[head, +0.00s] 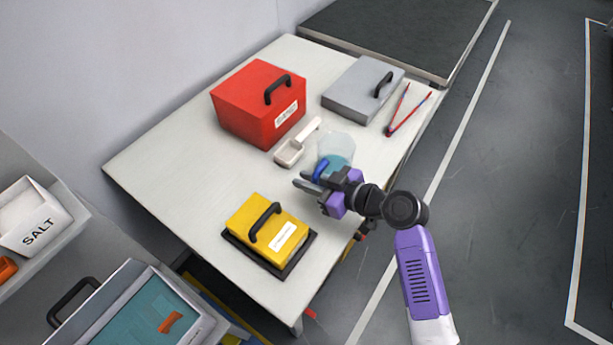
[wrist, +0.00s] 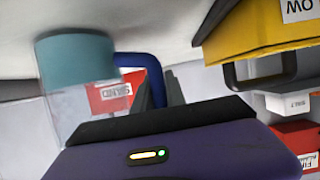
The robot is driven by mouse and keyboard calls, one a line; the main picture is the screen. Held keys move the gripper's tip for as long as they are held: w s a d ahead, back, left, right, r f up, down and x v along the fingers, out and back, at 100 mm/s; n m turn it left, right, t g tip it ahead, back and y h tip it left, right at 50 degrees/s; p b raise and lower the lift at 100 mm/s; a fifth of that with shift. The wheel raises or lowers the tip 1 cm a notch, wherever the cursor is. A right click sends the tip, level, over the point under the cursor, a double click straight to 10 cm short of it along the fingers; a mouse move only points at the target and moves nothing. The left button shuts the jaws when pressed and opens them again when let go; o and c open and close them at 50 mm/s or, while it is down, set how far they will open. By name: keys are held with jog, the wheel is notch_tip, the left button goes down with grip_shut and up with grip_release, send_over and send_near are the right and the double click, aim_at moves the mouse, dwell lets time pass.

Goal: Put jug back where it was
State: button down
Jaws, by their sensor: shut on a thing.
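The jug (head: 337,147) is clear with blue-green liquid in its lower part and a blue handle (head: 320,171). My gripper (head: 307,182) is shut on the handle, at the jug's near side. In the wrist view, which looks upside down, the jug (wrist: 82,75) is left of my gripper (wrist: 160,88), and the handle (wrist: 142,66) meets the fingers. The jug looks about upright. I cannot tell whether its base touches the table.
On the table (head: 170,165) are a red box (head: 245,115), a grey box (head: 352,92), a white scoop (head: 290,153), red tongs (head: 399,119) and a yellow box (head: 250,222) on a black tray. Clear table lies left of the scoop. A SALT bin (head: 25,210) stands at left.

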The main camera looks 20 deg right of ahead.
jog(key=c, duration=1.4)
grip_release()
jog(key=shift+f, duration=0.1)
jog(key=shift+o, duration=0.2)
jog(key=shift+s+r, duration=0.1)
jog(key=shift+r, duration=0.1)
jog(key=b+v, duration=0.1)
jog(key=v, duration=1)
jog(key=shift+s+d+r, duration=0.2)
jog(key=shift+s+d, duration=0.05)
jog(key=shift+d, duration=0.05)
